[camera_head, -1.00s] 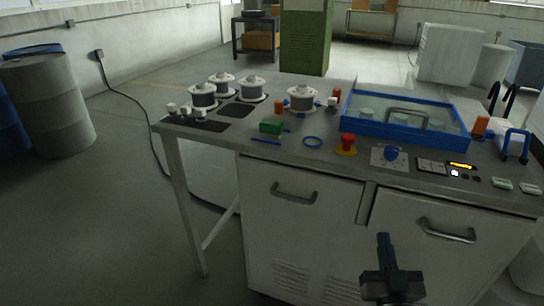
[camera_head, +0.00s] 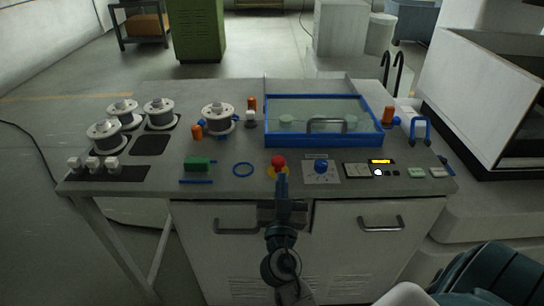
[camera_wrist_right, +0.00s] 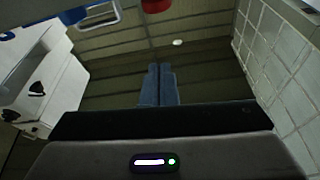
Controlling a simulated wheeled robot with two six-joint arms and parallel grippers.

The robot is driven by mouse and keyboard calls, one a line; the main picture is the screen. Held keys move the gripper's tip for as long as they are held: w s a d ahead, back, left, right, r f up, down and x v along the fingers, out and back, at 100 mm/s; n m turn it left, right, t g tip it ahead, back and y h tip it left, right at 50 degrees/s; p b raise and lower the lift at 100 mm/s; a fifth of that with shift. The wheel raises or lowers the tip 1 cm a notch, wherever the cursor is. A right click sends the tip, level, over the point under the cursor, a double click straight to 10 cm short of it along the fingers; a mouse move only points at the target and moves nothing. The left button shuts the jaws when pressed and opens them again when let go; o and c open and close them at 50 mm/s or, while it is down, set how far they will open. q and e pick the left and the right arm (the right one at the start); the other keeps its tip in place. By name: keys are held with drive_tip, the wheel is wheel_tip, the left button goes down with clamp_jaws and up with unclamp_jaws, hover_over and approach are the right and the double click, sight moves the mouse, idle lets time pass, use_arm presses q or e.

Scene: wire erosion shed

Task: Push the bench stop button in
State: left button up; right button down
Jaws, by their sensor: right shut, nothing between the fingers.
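The red stop button (camera_head: 278,161) stands on a yellow base (camera_head: 270,173) near the front edge of the bench top (camera_head: 225,185). The button also shows at the top edge of the right wrist view (camera_wrist_right: 156,5), partly cut off. My right gripper (camera_head: 282,178) is in front of the button, with its fingers shut and nothing between them. Its tips overlap the yellow base in the head view, and a gap shows between tips and button in the right wrist view (camera_wrist_right: 158,72). My left gripper is not in view.
A blue knob (camera_head: 321,166) on a plate stands right of the button, and a blue ring (camera_head: 243,170) lies to its left. A blue-framed tray (camera_head: 325,144) is behind. White spools (camera_head: 217,119) stand at the back left.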

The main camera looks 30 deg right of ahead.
wheel_tip(320, 180, up, 3)
drive_tip(key=p, duration=0.7)
hover_over(280, 163)
drive_tip(key=f, duration=0.2)
drive_tip(key=shift+s+f, duration=0.3)
drive_tip(key=shift+a+f, duration=0.25)
drive_tip(key=shift+f, duration=0.65)
